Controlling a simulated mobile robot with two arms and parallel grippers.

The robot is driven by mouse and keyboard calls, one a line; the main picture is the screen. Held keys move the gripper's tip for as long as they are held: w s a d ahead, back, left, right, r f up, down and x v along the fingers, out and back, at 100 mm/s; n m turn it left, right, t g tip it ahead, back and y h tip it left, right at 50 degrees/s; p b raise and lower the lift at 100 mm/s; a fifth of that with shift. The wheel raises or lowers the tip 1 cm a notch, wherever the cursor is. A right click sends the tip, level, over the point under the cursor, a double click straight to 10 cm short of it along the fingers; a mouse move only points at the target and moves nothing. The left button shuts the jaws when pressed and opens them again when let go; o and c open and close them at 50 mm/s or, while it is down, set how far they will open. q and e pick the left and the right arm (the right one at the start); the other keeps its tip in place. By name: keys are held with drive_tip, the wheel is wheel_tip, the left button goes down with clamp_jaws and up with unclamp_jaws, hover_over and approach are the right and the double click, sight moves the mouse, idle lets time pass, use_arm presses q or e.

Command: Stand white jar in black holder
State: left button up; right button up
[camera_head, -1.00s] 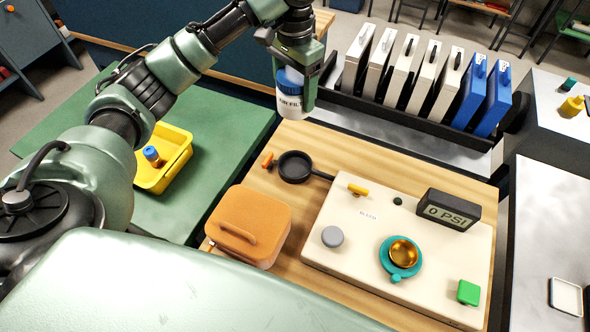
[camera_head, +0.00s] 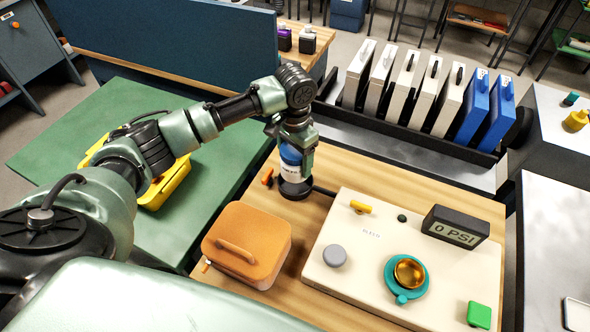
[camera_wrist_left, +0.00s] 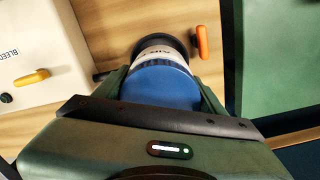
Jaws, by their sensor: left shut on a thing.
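The white jar (camera_head: 291,170) with a blue lid is upright in the head view, at or in the round black holder (camera_head: 296,189) on the wooden table. My left gripper (camera_head: 302,150) is shut on the jar. In the left wrist view the jar's blue lid (camera_wrist_left: 160,86) sits between the fingers. The black holder (camera_wrist_left: 180,44) shows as a dark rim around the jar's far end. The gripper hides part of the jar, so I cannot tell whether its base rests on the holder's floor. My right gripper is not in view.
An orange case (camera_head: 249,240) and a cream panel (camera_head: 340,285) with knobs and a gauge (camera_head: 455,228) stand near the holder. A small orange lever (camera_head: 267,177) is just left of it. A rack of white and blue panels (camera_head: 420,138) is behind.

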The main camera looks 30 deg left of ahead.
sight(295, 173)
use_arm(q)
wheel_tip(295, 173, down, 5)
drive_tip(key=shift+r, duration=0.1)
drive_tip(key=shift+f, duration=0.25)
drive_tip(key=shift+f, duration=0.25)
drive_tip(key=o, duration=1.5)
wheel_tip(295, 173, up, 12)
drive_tip(key=shift+r+b, duration=0.25)
drive_tip(key=shift+b, duration=0.05)
